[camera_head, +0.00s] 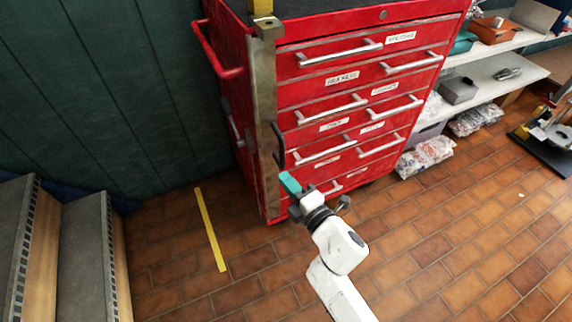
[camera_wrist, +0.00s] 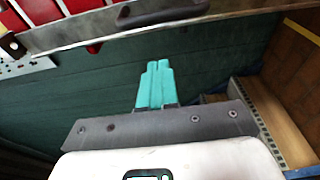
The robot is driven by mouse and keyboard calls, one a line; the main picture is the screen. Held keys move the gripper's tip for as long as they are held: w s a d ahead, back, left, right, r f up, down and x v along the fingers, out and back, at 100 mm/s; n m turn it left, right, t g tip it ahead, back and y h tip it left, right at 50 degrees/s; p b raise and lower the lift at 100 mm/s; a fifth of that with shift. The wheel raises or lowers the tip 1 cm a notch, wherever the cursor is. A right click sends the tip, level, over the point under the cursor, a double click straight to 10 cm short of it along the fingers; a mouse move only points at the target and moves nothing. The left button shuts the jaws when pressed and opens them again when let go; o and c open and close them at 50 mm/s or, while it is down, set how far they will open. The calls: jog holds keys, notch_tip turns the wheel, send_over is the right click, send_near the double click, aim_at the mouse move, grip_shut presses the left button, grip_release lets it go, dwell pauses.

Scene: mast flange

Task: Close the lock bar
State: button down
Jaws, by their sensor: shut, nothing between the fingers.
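The lock bar (camera_head: 264,90) is a tall, worn metal strip standing upright along the left front edge of the red tool cabinet (camera_head: 340,100). A dark handle (camera_head: 278,145) sticks out from it about midway down. In the wrist view the bar (camera_wrist: 90,34) crosses the top, with its dark handle (camera_wrist: 160,12) in the upper middle. My gripper (camera_head: 290,183) has teal fingers, pressed together and empty. It is just below the handle in the head view. In the wrist view the fingertips (camera_wrist: 158,65) point towards the handle, with a visible gap. The bar does not lie across the drawer fronts.
Drawers with pale handles fill the cabinet front. A red side handle (camera_head: 215,55) sticks out at upper left. Steps (camera_head: 85,240) stand at the lower left, and shelves (camera_head: 490,75) with boxes at right. Tiled floor around the cabinet's front is clear, with a yellow strip (camera_head: 209,228).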

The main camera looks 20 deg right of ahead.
jog(key=shift+w+d+p, duration=0.15)
jog(key=shift+w+d, duration=0.2)
jog(key=shift+w, duration=0.55)
jog(key=shift+w+d+p, duration=0.15)
jog(key=shift+w+d, duration=0.15)
jog(key=shift+w, duration=0.65)
jog(key=shift+w+d+p, duration=0.15)
jog(key=shift+w+d, duration=0.2)
jog(key=shift+w, duration=0.55)
